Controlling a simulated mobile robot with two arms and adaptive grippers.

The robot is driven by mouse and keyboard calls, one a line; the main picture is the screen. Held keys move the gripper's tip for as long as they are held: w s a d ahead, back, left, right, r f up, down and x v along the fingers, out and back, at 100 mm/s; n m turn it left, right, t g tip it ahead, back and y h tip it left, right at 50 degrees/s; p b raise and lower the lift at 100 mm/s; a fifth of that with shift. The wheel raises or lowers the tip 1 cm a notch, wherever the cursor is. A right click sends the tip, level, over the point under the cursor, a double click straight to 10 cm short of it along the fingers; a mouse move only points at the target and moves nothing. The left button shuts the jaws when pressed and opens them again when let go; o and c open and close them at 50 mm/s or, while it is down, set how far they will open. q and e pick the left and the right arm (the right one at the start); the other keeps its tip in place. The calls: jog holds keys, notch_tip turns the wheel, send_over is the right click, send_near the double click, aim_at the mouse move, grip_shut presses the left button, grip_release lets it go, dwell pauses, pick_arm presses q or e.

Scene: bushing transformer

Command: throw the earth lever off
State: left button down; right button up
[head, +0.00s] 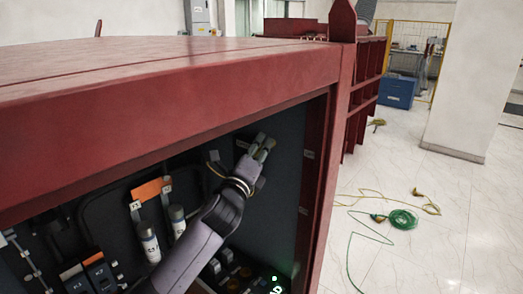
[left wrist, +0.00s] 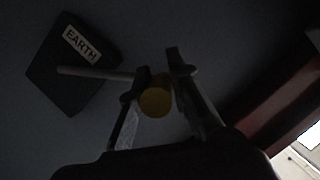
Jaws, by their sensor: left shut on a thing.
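The earth lever (left wrist: 98,73) is a thin pale rod on a dark box (left wrist: 52,78) with a white label (left wrist: 82,44) reading EARTH. The rod runs right from the box towards a round yellow knob (left wrist: 156,101). My left gripper (left wrist: 162,82) is shut on the lever at its knob end, with a finger on each side. In the head view my left gripper (head: 263,148) is inside the red cabinet, near the upper right of its dark back panel. There the gripper largely hides the lever. My right gripper is not in view.
The red cabinet's top edge (head: 150,97) and right post (head: 331,165) frame the opening close around my left arm. Fuse-like cylinders (head: 150,243) under an orange label stand left of the arm. Dark switches (head: 98,272) sit lower left. A green hose coil (head: 403,220) lies outside on the floor.

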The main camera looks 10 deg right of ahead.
pick_arm(q)
jog(key=shift+w+a+r, duration=0.1)
jog(key=shift+r, duration=0.2)
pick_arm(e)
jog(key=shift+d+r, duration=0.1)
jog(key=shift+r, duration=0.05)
pick_arm(q)
jog(key=c, duration=1.5)
grip_release()
jog(key=shift+f, duration=0.1)
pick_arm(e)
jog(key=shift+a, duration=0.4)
pick_arm(q)
jog(key=v, duration=1.2)
jog(key=shift+f, duration=0.1)
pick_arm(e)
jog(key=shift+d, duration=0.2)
